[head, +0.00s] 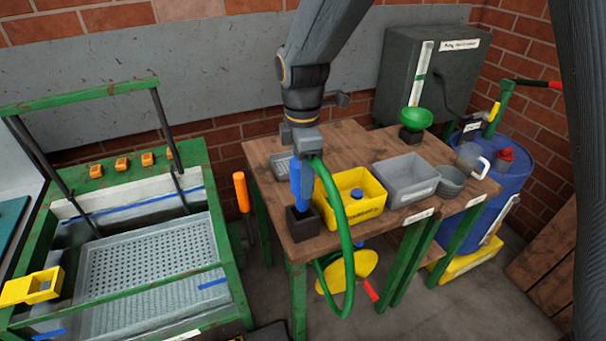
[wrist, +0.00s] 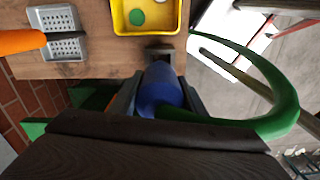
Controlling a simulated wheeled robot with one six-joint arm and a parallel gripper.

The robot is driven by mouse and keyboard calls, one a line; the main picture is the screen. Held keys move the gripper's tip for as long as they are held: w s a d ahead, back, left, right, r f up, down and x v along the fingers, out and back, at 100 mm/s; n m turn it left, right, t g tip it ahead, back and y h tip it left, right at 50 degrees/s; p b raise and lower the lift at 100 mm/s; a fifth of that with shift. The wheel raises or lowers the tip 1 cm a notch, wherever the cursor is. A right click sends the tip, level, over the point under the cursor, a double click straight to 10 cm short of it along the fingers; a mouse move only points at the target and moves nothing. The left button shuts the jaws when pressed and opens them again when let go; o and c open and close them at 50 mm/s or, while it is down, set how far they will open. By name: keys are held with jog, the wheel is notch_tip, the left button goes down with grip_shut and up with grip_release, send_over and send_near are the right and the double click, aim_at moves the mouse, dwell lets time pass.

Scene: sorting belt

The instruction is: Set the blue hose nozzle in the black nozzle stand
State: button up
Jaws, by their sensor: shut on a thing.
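The blue hose nozzle (head: 302,183) is upright in my gripper (head: 303,160), with the green hose (head: 345,235) looping from its top down past the table's front edge. The black nozzle stand (head: 303,224) is at the table's front left corner, directly below the nozzle. The nozzle's lower end meets the top of the stand in the head view; how deep it sits I cannot tell. In the wrist view, my gripper (wrist: 160,98) is shut around the nozzle (wrist: 158,82). The stand (wrist: 160,52) shows just beyond the nozzle's tip.
A yellow bin (head: 371,207) stands close right of the stand, with a grey bin (head: 406,180) and grey bowl (head: 452,180) beyond. A small grey tray (head: 280,165) lies behind. An orange-handled tool (head: 241,192) is by the table's left side. A green-framed machine (head: 200,170) is further left.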

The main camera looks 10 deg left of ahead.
jog(key=shift+f+b, duration=0.4)
jog(key=shift+f, duration=0.8)
jog(key=shift+f, duration=0.2)
jog(key=shift+f+b, duration=0.65)
jog(key=shift+f, duration=0.5)
jog(key=shift+f, duration=0.2)
jog(key=shift+f, duration=0.55)
jog(key=shift+f+b, duration=0.5)
jog(key=shift+f, duration=0.1)
jog(key=o, duration=1)
jog(key=shift+c, duration=0.2)
